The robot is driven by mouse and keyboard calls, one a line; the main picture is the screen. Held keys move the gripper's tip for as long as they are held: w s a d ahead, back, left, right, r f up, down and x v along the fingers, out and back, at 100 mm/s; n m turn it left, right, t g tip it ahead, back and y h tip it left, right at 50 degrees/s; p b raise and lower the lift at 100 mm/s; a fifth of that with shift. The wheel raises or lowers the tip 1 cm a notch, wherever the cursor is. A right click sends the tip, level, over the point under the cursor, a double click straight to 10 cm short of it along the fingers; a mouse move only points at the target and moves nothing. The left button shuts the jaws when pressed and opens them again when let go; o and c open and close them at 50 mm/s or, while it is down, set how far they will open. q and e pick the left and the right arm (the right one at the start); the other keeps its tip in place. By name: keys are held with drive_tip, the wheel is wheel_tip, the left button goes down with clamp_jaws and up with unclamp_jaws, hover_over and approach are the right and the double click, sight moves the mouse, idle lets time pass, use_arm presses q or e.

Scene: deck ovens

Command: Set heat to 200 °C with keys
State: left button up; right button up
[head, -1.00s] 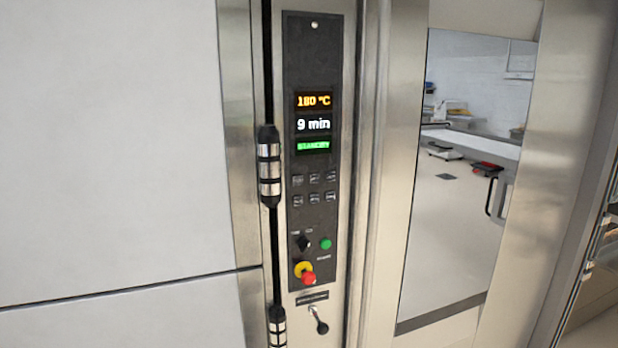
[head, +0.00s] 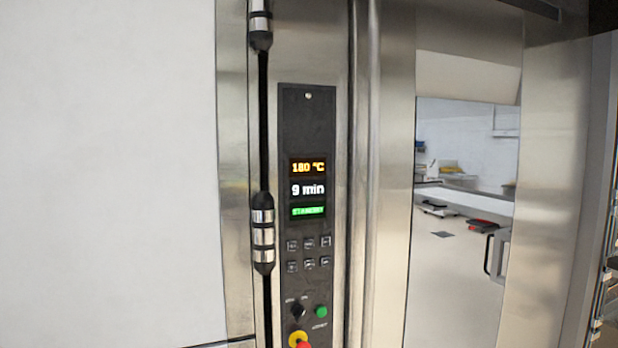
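The black control panel (head: 306,125) is set in a steel upright, right of the door hinge. Its heat display (head: 307,167) reads 180 °C in orange. Below it the time display (head: 307,190) reads 9 min in white, and a green status line (head: 307,211) reads STANDBY. Two rows of small dark keys (head: 308,254) sit under the displays; their labels are too small to read. Lower down are a black selector knob (head: 298,310), a green button (head: 321,311) and a red and yellow stop button (head: 299,340), partly cut off. Neither gripper shows.
A black and steel hinge (head: 262,235) runs beside the panel's left edge. A large pale panel (head: 110,170) fills the left. To the right, a glazed steel door (head: 465,240) shows a room with counters. Nothing visible stands before the control panel.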

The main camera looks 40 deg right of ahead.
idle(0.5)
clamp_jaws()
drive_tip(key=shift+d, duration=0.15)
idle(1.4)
